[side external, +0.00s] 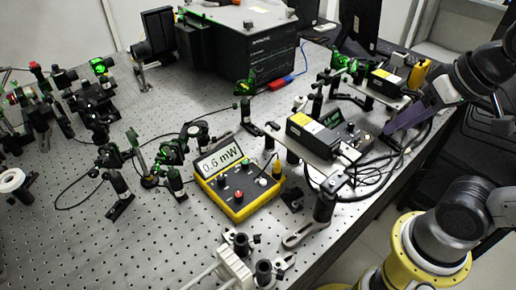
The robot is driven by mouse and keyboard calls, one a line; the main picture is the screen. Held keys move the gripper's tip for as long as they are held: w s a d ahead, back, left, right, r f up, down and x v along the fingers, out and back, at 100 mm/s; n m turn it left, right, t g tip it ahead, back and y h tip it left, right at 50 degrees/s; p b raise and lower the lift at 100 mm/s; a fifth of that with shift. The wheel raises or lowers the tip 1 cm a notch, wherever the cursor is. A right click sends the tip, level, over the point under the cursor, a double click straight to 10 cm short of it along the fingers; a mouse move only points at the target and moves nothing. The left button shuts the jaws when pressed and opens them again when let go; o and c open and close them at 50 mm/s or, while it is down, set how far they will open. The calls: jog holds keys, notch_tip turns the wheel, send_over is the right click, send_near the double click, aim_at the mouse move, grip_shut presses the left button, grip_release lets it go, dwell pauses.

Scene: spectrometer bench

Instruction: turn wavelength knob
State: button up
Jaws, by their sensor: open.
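I cannot tell for certain which control is the wavelength knob. A yellow-edged meter (240,205) with a tilted display reading "0.6 mW" stands mid-bench. Its front panel carries several small knobs, among them a red one (238,194) and a pale one (263,182). A large black box (272,57) stands at the back, with small fittings on top. My gripper (393,128) is at the right, above the bench's right edge, beside the cables and a small green-lit display unit (352,127). It is open and apart from the meter; its fingertips are hard to make out.
A black and yellow module (314,134) on a raised plate stands between my gripper and the meter. Several optic mounts (115,170) crowd the left. Cables (385,165) loop near the right edge. The front left of the perforated bench (100,250) is mostly bare.

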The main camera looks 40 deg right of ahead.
jog(key=w+a+r+m+g, duration=0.1)
jog(key=w+a+r+m, duration=0.1)
jog(key=w+r+m, duration=0.4)
jog(key=g, duration=0.4)
send_over(245, 162)
notch_tip(245, 162, down, 7)
notch_tip(245, 162, down, 13)
jog(key=shift+f, duration=0.1)
grip_shut()
